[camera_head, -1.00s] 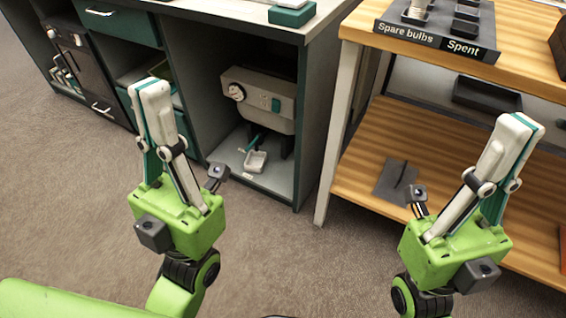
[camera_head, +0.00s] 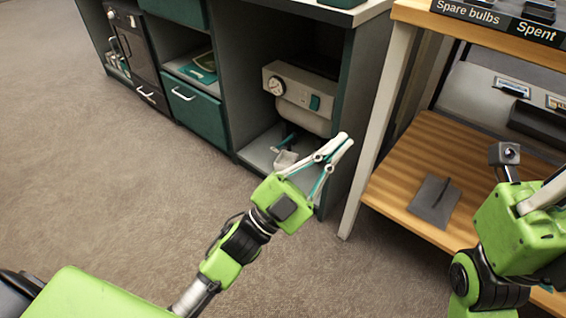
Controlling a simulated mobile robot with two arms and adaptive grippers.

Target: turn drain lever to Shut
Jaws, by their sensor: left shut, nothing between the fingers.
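A grey unit (camera_head: 298,98) with a round gauge and a teal switch stands in the open cabinet bay. A teal lever (camera_head: 290,138) shows below it, above a small pale tray (camera_head: 284,160); I cannot read any Shut marking. My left gripper (camera_head: 344,143) is shut and empty, in front of the bay's lower right. It partly hides the tray area and the bay's right side. My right gripper (camera_head: 553,193) is at the right edge, its fingertips cut off by the frame.
The bay's right wall (camera_head: 352,110) stands close to the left gripper. A wooden shelf unit (camera_head: 425,165) to the right holds a dark flat piece (camera_head: 434,200) on its lower board. A teal drawer (camera_head: 192,106) is left of the bay. The carpet in front is clear.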

